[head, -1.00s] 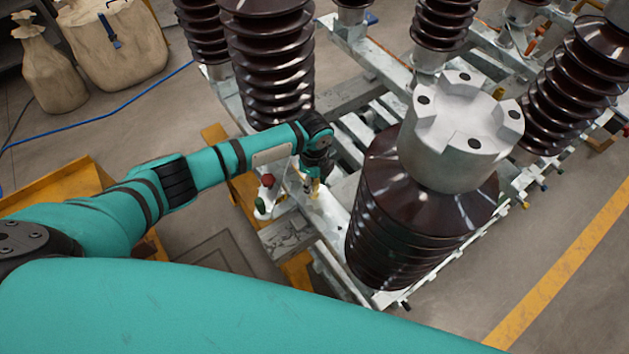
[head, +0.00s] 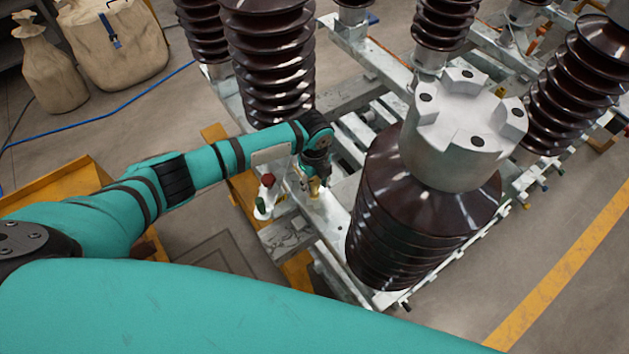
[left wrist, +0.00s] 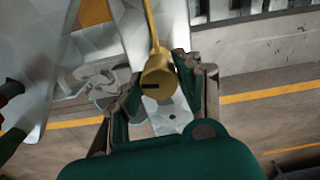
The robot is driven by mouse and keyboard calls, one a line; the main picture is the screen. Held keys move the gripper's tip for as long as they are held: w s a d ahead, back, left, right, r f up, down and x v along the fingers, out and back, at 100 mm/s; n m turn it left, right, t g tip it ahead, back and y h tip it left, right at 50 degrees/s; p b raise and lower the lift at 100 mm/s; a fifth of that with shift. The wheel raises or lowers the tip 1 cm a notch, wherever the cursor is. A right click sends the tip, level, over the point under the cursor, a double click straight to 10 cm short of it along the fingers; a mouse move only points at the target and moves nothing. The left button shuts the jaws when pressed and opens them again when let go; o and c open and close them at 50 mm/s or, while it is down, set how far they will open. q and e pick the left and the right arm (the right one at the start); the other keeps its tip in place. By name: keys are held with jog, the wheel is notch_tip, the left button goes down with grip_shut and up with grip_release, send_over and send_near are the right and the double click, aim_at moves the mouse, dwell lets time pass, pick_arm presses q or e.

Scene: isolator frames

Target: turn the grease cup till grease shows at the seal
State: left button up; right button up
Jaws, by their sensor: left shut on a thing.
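The grease cup (left wrist: 158,85) is a small brass-yellow cylinder with a dark slot across its face and a thin stem running up from it in the left wrist view. It sits between the fingers of my left gripper (left wrist: 160,100), which is shut on it. In the head view the cup (head: 315,188) is a small yellow spot under my left gripper (head: 312,182), above the pale metal frame (head: 325,215). The fingers and wrist partly hide it there. I cannot make out the seal or any grease. My right gripper is not in view.
A large brown ribbed insulator (head: 425,215) stands close on the right, another (head: 270,65) behind.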

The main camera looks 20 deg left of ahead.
pick_arm(q)
jog(key=o, duration=1.1)
jog(key=shift+o, duration=0.2)
